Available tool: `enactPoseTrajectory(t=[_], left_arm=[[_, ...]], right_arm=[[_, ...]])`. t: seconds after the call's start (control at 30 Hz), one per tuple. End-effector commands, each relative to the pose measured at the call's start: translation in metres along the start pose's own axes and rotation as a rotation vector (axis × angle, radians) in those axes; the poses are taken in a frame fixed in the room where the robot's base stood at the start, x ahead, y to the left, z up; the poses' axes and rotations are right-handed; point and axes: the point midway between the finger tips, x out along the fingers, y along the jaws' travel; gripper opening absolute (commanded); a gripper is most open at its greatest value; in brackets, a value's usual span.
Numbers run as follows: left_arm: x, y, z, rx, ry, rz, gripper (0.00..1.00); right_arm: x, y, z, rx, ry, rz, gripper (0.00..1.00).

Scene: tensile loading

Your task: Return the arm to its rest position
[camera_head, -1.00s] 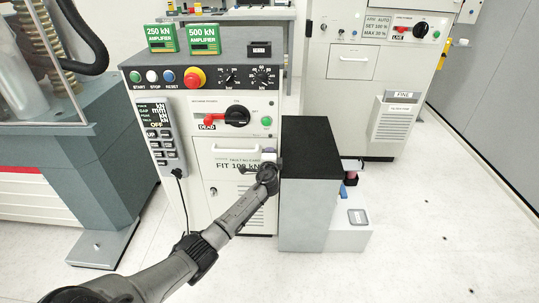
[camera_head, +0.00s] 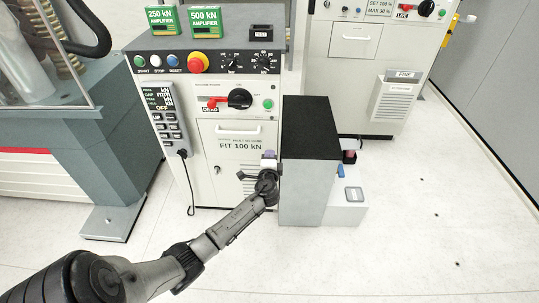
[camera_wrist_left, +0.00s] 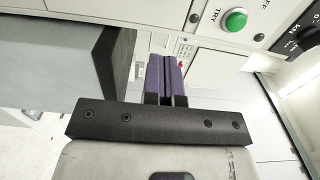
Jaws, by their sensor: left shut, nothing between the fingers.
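My left arm comes in from the lower left in the head view. Its gripper (camera_head: 269,158) is in front of the control cabinet (camera_head: 238,175), close to the left side of the black-topped grey block (camera_head: 312,130). In the left wrist view, the two purple fingers (camera_wrist_left: 165,80) of my left gripper are together with nothing between them. The grey block with its dark edge (camera_wrist_left: 115,62) is on the left of that view. My right gripper is not in view.
A red-handled rotary switch (camera_head: 238,98) and an emergency stop (camera_head: 197,62) are on the cabinet. A handset (camera_head: 166,115) with a cable hangs at its left. A low white step (camera_head: 345,207) is right of the block. The floor (camera_head: 430,230) at the right is clear.

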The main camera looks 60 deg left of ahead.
Motion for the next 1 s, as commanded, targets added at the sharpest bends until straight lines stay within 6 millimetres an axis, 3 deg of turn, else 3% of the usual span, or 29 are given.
enactPoseTrajectory(t=[0.2, 0.47, 0.63, 0.73, 0.87, 0.97, 1.0], left_arm=[[-0.012, 0.000, 0.000, 0.000, 0.001, 0.000, 0.00], [-0.012, 0.000, 0.000, -0.006, 0.001, 0.000, 0.00], [-0.013, 0.007, 0.015, -0.068, -0.097, 0.039, 0.00], [-0.020, 0.010, 0.026, -0.204, -0.194, 0.124, 0.00], [-0.046, -0.006, 0.015, -0.449, -0.251, 0.265, 0.00], [-0.085, -0.024, -0.014, -0.628, -0.224, 0.420, 0.00], [-0.107, -0.032, -0.025, -0.682, -0.202, 0.499, 0.00]], right_arm=[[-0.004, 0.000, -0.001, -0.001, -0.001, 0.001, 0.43], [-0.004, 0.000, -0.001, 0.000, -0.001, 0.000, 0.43], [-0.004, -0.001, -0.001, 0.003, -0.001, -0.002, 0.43], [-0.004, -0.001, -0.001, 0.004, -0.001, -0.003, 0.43], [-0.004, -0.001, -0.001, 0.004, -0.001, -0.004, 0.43], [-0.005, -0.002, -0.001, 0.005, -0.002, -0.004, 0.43], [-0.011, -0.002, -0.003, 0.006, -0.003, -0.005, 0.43]])
